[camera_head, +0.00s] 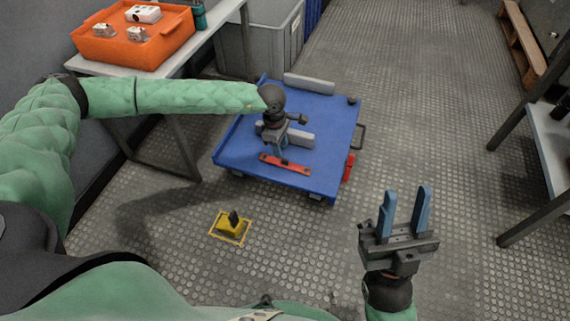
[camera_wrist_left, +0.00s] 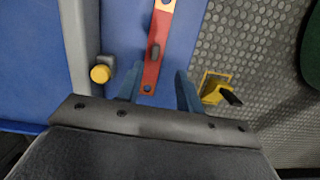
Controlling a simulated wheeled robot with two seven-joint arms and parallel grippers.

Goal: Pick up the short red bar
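The short red bar (camera_head: 287,164) lies on the blue cart top (camera_head: 235,145) near its front edge. It has a dark knob in its middle and holes at its ends. In the left wrist view the bar (camera_wrist_left: 151,72) shows between the two blue fingers of my left gripper (camera_wrist_left: 159,80), which are apart. My left gripper (camera_head: 280,150) is over the cart, at the bar's far side in the head view; its height above the bar is hard to tell. My right gripper (camera_head: 405,205) is open and empty, over the floor to the right of the cart.
Grey bars lie on the cart, one behind my left gripper (camera_head: 302,138) and one at the far edge (camera_head: 309,84). A yellow-capped post (camera_wrist_left: 101,73) shows in the wrist view. A yellow block (camera_head: 230,224) sits on the floor. An orange tray (camera_head: 130,43) stands on a table.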

